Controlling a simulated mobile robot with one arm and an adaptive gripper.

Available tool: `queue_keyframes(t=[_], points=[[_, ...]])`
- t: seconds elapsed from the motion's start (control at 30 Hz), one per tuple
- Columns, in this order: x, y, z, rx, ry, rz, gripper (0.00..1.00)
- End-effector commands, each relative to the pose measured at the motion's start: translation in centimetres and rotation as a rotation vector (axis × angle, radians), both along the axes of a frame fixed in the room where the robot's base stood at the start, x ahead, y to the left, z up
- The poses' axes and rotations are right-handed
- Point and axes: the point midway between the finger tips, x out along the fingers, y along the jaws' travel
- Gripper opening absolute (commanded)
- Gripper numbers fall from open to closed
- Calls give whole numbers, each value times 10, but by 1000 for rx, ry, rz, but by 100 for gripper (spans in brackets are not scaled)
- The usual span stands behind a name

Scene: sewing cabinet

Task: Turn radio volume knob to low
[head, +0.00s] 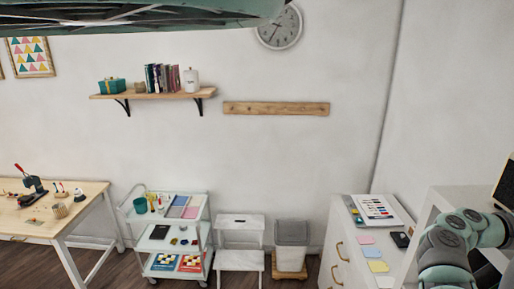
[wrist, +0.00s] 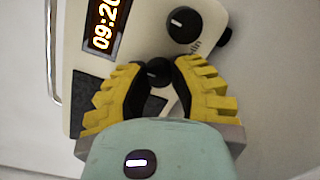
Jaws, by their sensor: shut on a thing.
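In the wrist view the cream radio (wrist: 120,50) fills the upper middle, tilted in the picture. Its orange display (wrist: 102,25) reads about 09:20. A large black knob (wrist: 183,25) with a white pointer line sits on its face, with small, partly covered lettering beside it. A smaller dark knob (wrist: 155,72) is lower down, between the yellow fingers of my gripper (wrist: 160,70). The gripper is shut on this smaller knob; its sides are partly hidden by the fingertips. I cannot read a label for it. In the head view my arm reaches in at the lower right, and the gripper is hidden.
In the head view a white drawer cabinet (head: 345,245) with sticky notes and a paper stands left of my arm. A white cart (head: 165,225), a step stool (head: 240,240) and a bin (head: 291,240) line the wall. A wooden table (head: 85,192) is at left.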

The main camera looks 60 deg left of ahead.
Motion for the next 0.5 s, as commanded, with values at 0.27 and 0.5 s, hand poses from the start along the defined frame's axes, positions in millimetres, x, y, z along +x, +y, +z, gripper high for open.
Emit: queue_keyframes(t=[0.27,0.5], points=[[0,0,0,1,-2,1,0],[0,0,-3,38,-29,-1,0]])
